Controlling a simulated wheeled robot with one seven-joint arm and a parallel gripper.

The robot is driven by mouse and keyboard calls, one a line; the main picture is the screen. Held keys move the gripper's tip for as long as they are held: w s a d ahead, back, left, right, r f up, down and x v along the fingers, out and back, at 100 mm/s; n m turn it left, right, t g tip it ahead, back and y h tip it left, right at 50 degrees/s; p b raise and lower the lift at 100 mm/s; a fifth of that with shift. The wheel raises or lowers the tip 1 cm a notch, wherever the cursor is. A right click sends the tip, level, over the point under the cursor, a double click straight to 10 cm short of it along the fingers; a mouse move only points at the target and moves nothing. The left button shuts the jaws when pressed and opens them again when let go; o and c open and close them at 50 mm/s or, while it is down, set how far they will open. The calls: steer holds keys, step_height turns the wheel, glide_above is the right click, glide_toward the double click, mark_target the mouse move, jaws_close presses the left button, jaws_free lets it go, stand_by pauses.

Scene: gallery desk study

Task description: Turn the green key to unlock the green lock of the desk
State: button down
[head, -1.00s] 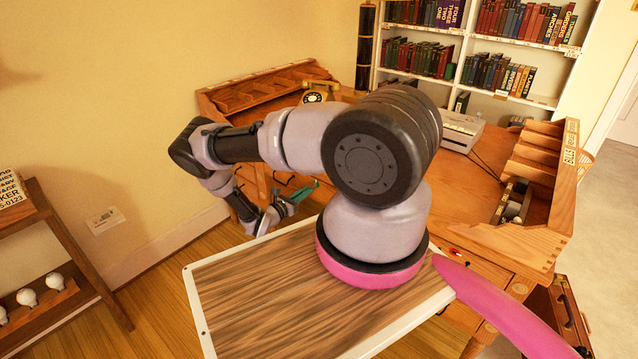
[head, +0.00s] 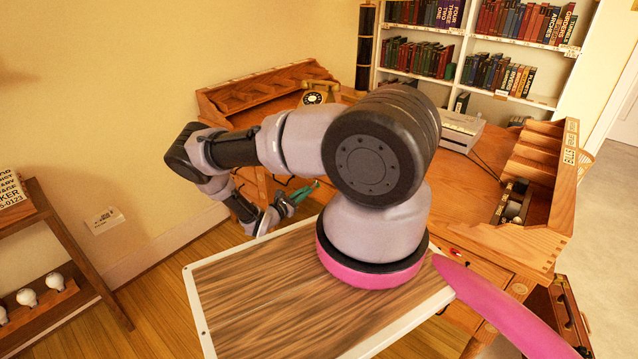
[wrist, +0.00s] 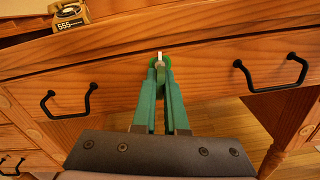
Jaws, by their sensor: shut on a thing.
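In the wrist view my gripper (wrist: 160,84) has its green fingers closed together at the front of a wooden desk drawer (wrist: 205,65). A small pale metal piece, apparently the key (wrist: 159,57), shows between the fingertips, with a green round patch around it that I take for the green lock (wrist: 153,63). The fingers hide most of both, and I cannot tell how far the key is in or how it is turned. In the head view my gripper (head: 312,188) is small and low beside the desk (head: 462,190); the key is not distinguishable there.
Black drawer handles flank the lock, one on the left (wrist: 68,116) and one on the right (wrist: 270,91). A telephone (head: 316,95) stands on the desk top. A shelf with bulbs (head: 40,293) stands at the left, and bare floor lies between.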

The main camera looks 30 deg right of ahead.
steer(key=shift+m, duration=1.5)
steer(key=shift+w+m, duration=0.1)
steer(key=shift+m, duration=1.4)
